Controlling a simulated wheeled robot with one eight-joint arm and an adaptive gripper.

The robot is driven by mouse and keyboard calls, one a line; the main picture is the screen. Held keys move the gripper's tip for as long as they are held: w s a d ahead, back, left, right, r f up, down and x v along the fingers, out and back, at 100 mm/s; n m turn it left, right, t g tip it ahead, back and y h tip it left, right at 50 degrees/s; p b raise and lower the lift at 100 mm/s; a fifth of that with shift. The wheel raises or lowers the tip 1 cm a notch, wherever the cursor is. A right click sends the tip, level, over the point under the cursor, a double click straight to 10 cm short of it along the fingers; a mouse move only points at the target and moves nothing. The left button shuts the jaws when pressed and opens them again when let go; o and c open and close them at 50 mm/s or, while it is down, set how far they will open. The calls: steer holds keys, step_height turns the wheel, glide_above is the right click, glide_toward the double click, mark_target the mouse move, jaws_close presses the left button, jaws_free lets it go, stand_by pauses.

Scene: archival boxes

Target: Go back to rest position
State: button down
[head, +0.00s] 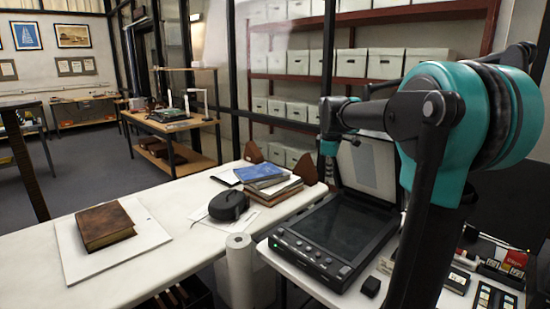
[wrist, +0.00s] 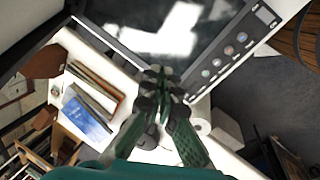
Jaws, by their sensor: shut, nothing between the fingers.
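My gripper (head: 330,180) hangs from the teal and grey arm, in front of the left edge of the scanner's raised lid in the head view. In the wrist view my gripper (wrist: 160,82) has its green fingers together at the tips, with nothing held between them. The flatbed scanner (head: 335,240) stands open on the right-hand table, its glass bare. The scanner (wrist: 215,65) fills the upper part of the wrist view. My arm hides part of the right side of the head view.
A brown book (head: 103,225) lies on a white board on the long white table (head: 170,195). A stack of books with a blue one (head: 258,171), a black rounded object (head: 228,205) and a white roll (head: 239,262) are near the scanner. Shelves of boxes (head: 398,64) stand behind.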

steer(key=s+f+m+t+y, duration=0.1)
steer(key=s+f+m, duration=1.2)
steer(key=s+f, duration=1.1)
steer(key=s, duration=0.4)
steer(key=shift+f, duration=0.35)
